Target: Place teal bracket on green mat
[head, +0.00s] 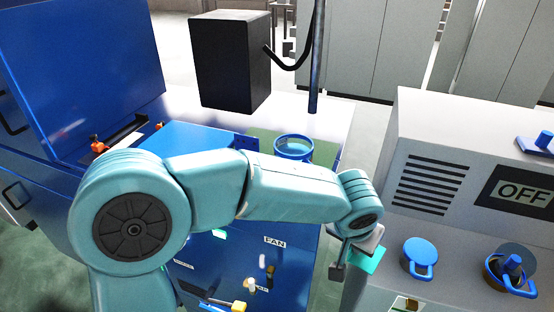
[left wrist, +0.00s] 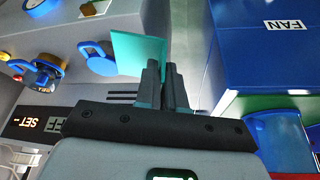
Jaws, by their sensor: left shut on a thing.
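The teal bracket (head: 368,260) is a flat teal plate in the jaws of my left gripper (head: 350,256), held in the air in front of the grey machine's left side. In the left wrist view the two dark fingers of my left gripper (left wrist: 164,72) are closed on one edge of the teal bracket (left wrist: 135,50). My right gripper is not in view.
A blue round container (head: 293,150) stands on the mat, taking up some of it. The grey machine (head: 440,130) with an OFF display and blue padlock-like pieces (head: 419,258) is at right.

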